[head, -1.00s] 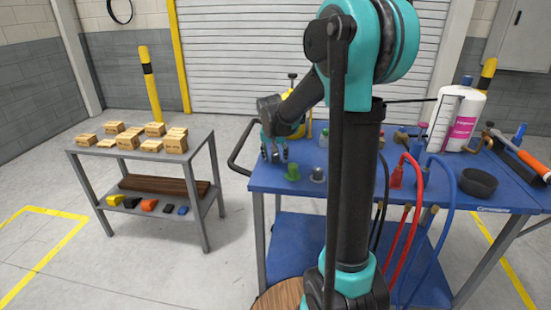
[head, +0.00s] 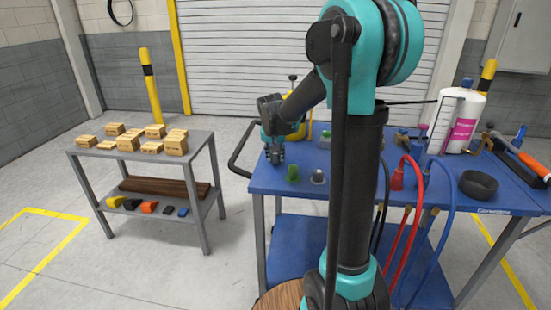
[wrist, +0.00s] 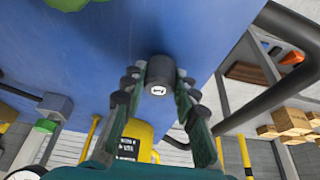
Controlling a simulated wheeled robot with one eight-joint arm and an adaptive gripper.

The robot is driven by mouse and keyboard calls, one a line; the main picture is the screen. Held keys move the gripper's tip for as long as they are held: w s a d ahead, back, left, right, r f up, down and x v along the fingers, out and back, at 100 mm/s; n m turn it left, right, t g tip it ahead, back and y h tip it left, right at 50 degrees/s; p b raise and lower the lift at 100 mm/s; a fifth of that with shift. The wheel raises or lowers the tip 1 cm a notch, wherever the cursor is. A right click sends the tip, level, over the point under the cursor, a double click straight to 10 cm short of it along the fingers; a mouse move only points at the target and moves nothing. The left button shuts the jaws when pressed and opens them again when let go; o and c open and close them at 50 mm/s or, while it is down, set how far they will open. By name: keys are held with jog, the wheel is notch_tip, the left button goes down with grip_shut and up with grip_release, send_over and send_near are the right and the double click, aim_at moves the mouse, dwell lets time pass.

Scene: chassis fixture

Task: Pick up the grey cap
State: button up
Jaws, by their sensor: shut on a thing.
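My gripper (head: 274,157) is over the left end of the blue cart top. In the wrist view, its two fingers (wrist: 158,82) are shut on a short, dark grey round cap (wrist: 158,89) with a small white mark on its end. The fingers press it from both sides. In the head view the fingers hide this cap, and I cannot tell whether it still touches the cart top. A separate grey knob-like piece (head: 318,177) stands to the right of my gripper, beside a green one (head: 292,173).
The blue cart top (head: 262,180) also bears red and blue hoses (head: 396,180), a black bowl (head: 478,184) and a white bottle (head: 460,120). A black rail (head: 240,155) curves off its left end. A grey table (head: 200,142) with small boxes stands apart at left.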

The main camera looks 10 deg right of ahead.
notch_tip(320, 180, up, 19)
dwell(0.4)
